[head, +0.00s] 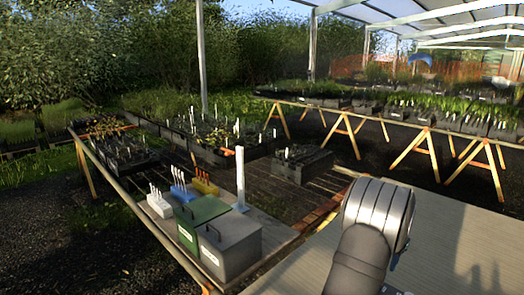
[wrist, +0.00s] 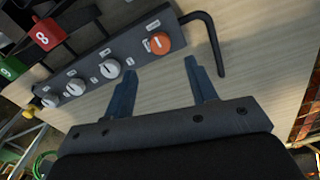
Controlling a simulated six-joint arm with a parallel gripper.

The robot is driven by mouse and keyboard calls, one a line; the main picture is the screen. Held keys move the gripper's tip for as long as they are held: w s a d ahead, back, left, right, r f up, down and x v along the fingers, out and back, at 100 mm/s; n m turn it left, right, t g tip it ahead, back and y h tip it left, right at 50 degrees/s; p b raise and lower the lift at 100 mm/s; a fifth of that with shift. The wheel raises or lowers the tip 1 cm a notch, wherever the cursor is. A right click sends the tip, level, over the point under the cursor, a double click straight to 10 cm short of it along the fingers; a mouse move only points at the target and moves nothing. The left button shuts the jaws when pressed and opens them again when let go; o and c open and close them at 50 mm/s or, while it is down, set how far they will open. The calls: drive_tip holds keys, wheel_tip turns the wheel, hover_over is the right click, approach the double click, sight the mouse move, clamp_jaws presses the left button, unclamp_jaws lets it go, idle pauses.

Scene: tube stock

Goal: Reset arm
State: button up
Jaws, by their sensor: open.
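My gripper (wrist: 160,66) shows in the wrist view with its two dark blue fingers apart and nothing between them. A grey panel (wrist: 90,72) with several white knobs and one orange knob (wrist: 160,42) lies beyond the fingertips. A bent black bar (wrist: 213,42) stands at the panel's right end, near the right finger. In the head view only part of my arm shows at the lower right, over the light wooden tabletop; the gripper's fingers are hidden there.
A red block (wrist: 47,34) and a green block (wrist: 10,68) are at the wrist view's upper left. On the slatted bench are a grey box (head: 231,247), a green box (head: 204,211), white (head: 159,206), blue (head: 182,195) and yellow (head: 206,187) holders, and a white post (head: 240,178). The tabletop's right is clear.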

wheel_tip(320, 180, up, 9)
wheel_tip(320, 180, down, 18)
drive_tip(key=shift+r, duration=0.1)
drive_tip(key=shift+r+n, duration=0.2)
drive_tip(key=shift+n, duration=0.7)
drive_tip(key=n, duration=1.4)
